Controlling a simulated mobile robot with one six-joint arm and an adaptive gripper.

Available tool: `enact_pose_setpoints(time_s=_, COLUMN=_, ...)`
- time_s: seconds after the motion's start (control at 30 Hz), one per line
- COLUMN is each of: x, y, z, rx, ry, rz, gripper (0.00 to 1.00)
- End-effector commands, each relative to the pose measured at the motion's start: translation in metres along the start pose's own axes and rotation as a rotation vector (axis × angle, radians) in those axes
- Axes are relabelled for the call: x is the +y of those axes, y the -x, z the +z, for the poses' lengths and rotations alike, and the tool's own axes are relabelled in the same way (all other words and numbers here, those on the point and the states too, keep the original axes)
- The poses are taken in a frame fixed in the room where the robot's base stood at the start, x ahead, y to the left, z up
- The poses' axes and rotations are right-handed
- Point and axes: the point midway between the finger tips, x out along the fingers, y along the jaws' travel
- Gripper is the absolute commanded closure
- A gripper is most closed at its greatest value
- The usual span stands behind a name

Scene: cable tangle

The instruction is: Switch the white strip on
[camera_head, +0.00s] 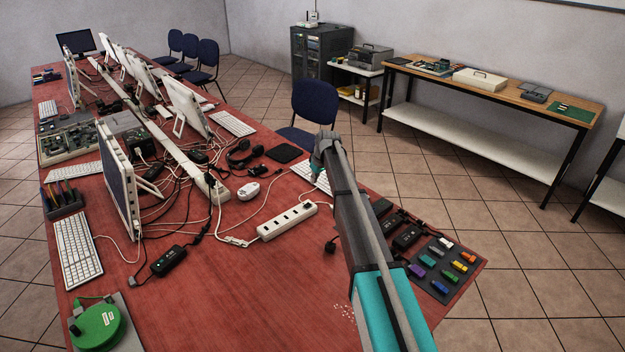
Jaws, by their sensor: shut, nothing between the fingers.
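My arm reaches in from the bottom right, over the table to the right of the strip. Its far visible joint is above and beyond the strip.
Tangled cables and a black adapter (168,261) lie left of the strip. A white mouse (249,190) and headphones (244,153) are behind it. A green reel (98,326) is at the front left. Bare table lies in front of the strip.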

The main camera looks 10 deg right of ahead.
Motion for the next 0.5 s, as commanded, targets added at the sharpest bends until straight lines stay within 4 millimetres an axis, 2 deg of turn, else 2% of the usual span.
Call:
enact_pose_setpoints(time_s=0.03, x=-0.0002, y=0.0068, z=-0.0006, rx=0.000, ry=0.000, rz=0.000, gripper=1.00)
enact_pose_setpoints(time_s=0.17, x=0.0010, y=0.0125, z=0.0001, rx=0.000, ry=-0.001, rz=0.000, gripper=1.00)
enact_pose_setpoints(time_s=0.5, x=0.0016, y=0.0150, z=0.0006, rx=0.000, ry=-0.001, rz=0.000, gripper=1.00)
